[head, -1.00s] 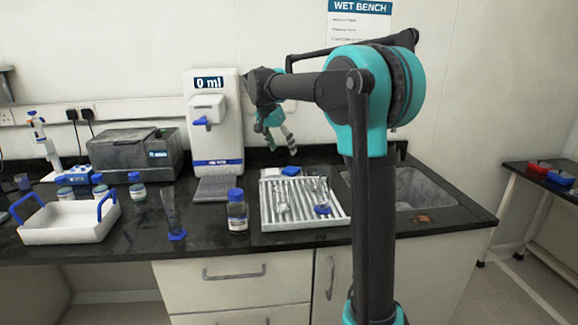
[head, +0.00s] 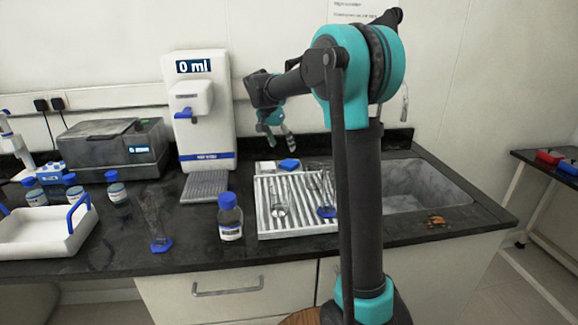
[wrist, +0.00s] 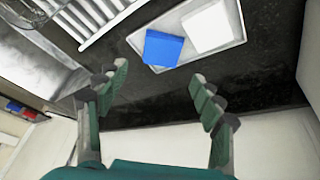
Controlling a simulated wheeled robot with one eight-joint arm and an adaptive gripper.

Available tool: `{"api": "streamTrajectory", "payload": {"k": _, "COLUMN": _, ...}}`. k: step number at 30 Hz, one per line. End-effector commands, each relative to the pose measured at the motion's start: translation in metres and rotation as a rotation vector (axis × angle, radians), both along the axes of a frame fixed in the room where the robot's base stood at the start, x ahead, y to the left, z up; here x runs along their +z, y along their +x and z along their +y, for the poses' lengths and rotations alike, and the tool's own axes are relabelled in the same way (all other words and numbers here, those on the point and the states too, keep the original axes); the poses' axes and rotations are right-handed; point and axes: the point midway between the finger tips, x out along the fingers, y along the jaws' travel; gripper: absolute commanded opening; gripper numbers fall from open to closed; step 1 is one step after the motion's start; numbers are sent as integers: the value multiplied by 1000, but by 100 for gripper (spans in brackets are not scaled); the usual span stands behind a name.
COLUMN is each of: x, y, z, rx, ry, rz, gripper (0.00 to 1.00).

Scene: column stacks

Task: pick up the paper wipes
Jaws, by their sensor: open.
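A flat white square block, which looks like the paper wipes (wrist: 210,26), lies on a small pale tray (wrist: 232,43) beside a blue block (wrist: 162,48). In the head view the white block (head: 265,168) and the blue block (head: 289,164) are behind the drying rack, against the back of the bench. My gripper (wrist: 155,84) is open and empty, its fingers spread over the dark bench top short of the tray. In the head view my gripper (head: 280,132) hangs above the blocks, not touching them.
A ribbed white drying rack (head: 272,226) with glassware stands in front of the blocks. A sink (head: 425,190) is to the right, a white dispenser (head: 200,110) to the left. A blue-capped bottle (head: 230,220) and a glass cylinder (head: 155,220) stand near the front edge.

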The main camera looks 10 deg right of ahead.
Motion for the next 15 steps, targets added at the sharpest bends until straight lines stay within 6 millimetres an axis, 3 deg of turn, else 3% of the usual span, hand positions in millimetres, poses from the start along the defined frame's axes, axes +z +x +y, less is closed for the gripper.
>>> {"api": "streamTrajectory", "payload": {"k": 6, "x": -32, "y": 8, "z": -10, "rx": 0, "ry": 1, "rz": -1, "gripper": 67}}
{"api": "streamTrajectory", "payload": {"k": 15, "x": -53, "y": 13, "z": -15, "rx": 0, "ry": 1, "rz": -1, "gripper": 67}}
